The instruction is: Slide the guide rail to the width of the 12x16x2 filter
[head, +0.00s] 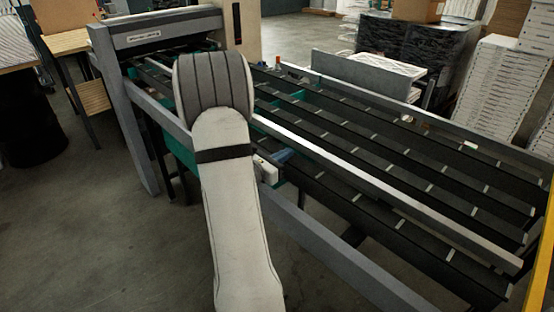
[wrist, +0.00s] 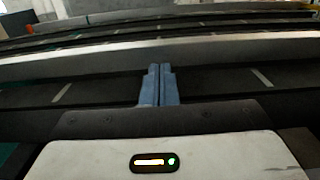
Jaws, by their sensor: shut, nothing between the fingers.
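The guide rail (head: 400,199) is a long pale metal bar running lengthwise over the dark conveyor belts. It also crosses the upper part of the wrist view (wrist: 240,47). My gripper (head: 284,155) is low over the conveyor, on the near side of the rail, partly hidden by my arm. In the wrist view its blue fingers (wrist: 160,70) are together, with nothing between them. Their tips overlap the rail's near face in the picture; I cannot tell whether they touch it. No filter marked 12x16x2 can be read.
The conveyor's near side beam (head: 325,240) runs below my gripper, and a grey machine housing (head: 160,38) stands at its left end. A yellow post (head: 541,250) is at the right edge. Stacked white boxes (head: 500,85) and a dark wrapped pallet (head: 405,50) stand behind.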

